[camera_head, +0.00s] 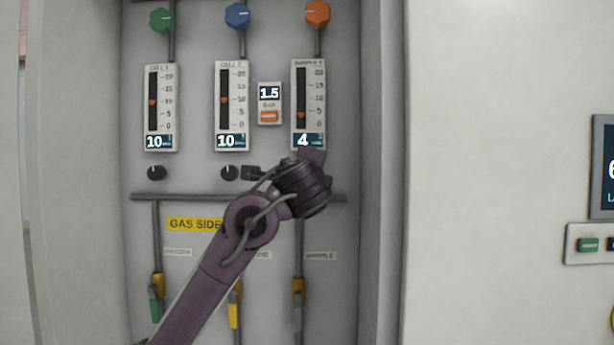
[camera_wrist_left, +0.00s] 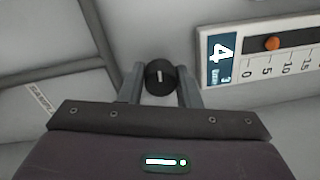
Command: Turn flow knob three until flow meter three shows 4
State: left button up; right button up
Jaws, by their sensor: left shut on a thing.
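Flow meter three (camera_head: 309,105) is the right one of the row in the head view, and its display reads 4. The wrist view shows the same meter (camera_wrist_left: 262,55) with the 4 and its orange marker near the low end of the scale. Flow knob three (camera_wrist_left: 159,77) is a black knob with a white line, seen between the fingers of my left gripper (camera_wrist_left: 160,85). The fingers are shut on it from both sides. In the head view my left wrist hides this knob, just below the meter. My right gripper is not in view.
Two other flow meters (camera_head: 159,108) (camera_head: 231,107) each read 10, with black knobs (camera_head: 155,173) (camera_head: 229,173) below. A small display (camera_head: 269,94) reads 1.5. Pipes and levers (camera_head: 157,285) run below. A side panel (camera_head: 590,243) stands at right.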

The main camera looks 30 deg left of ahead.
pick_arm(q)
jog(key=o, duration=1)
jog(key=shift+w, duration=0.1)
jog(key=b+v, duration=0.3)
jog(key=v, duration=0.4)
jog(key=shift+s+d, duration=0.2)
jog(key=shift+s, duration=0.15)
